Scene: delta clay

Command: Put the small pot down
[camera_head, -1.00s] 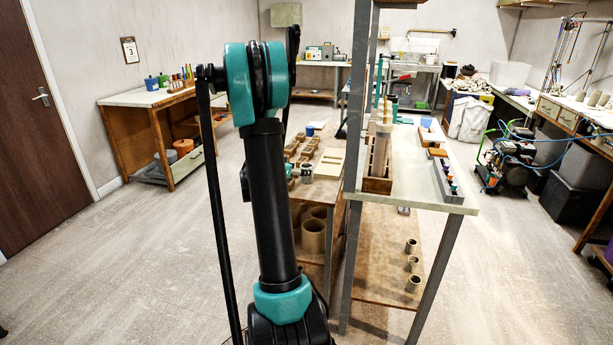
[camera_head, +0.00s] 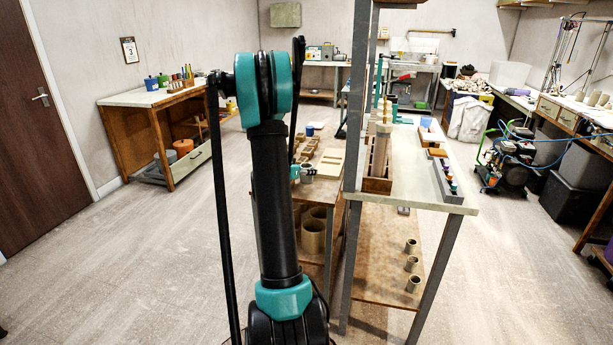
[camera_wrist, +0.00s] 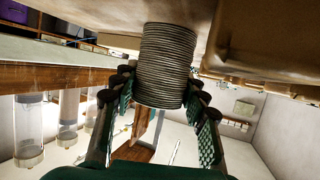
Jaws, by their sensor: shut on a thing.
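The small pot (camera_wrist: 167,65) is a grey-brown cylinder with a ribbed side, at the top middle of the wrist view. My gripper (camera_wrist: 160,82) is shut on it, with dark, green-padded fingers on both sides. The wrist view looks upside down, and the pot's end meets a tan surface (camera_wrist: 100,12) at the top edge. I cannot tell whether it touches that surface or only overlaps it. In the head view, my arm hides most of the gripper; a teal part shows beside a small pot (camera_head: 308,174) on the low wooden table (camera_head: 328,188).
Several brown pieces (camera_head: 304,148) and a pale slab (camera_head: 330,161) lie on the wooden table. A grey shelf post (camera_head: 354,120) stands close on its right, beside a pale-topped bench (camera_head: 432,193). Larger pots (camera_head: 313,236) stand underneath. Open floor (camera_head: 130,260) lies to the left.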

